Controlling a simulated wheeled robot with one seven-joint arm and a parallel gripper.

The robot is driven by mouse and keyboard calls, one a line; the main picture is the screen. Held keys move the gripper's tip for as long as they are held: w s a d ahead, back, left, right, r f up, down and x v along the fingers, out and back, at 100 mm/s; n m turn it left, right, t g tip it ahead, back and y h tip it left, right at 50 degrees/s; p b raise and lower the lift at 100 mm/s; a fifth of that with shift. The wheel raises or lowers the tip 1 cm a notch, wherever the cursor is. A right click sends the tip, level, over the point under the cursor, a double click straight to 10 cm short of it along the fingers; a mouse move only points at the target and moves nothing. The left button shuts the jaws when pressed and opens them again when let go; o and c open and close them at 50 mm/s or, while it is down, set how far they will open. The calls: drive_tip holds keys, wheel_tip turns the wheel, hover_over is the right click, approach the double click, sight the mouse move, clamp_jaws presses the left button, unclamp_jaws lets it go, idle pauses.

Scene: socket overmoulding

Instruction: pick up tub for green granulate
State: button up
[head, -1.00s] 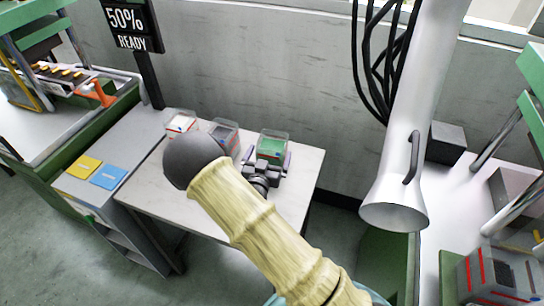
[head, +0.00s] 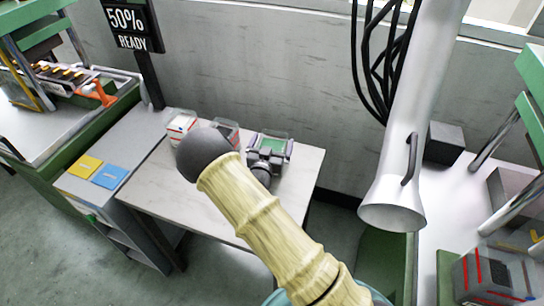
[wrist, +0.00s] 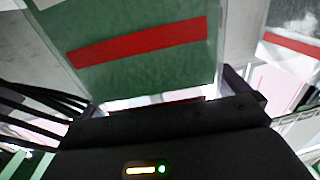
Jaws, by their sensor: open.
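The tub with green granulate (head: 277,141) is a clear box on the small table, at the right of a row of tubs. In the wrist view its green front with a red stripe (wrist: 140,45) fills the top middle, close up. My gripper (head: 266,158) is open and stands right at the tub's near side, covering part of it. In the wrist view a dark finger shows at the right of the tub, with dark parts at the left. I cannot tell whether the fingers touch the tub.
A tub with white content (head: 182,125) and a partly hidden tub (head: 227,130) stand to the left. The front of the small table (head: 185,205) is clear. A wall stands behind. A white extraction pipe (head: 397,190) hangs at the right.

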drive_tip(key=c, duration=1.7)
drive_tip(key=shift+r, duration=0.1)
wheel_tip(320, 180, up, 10)
drive_tip(key=shift+f, duration=0.1)
drive_tip(key=shift+s, duration=0.1)
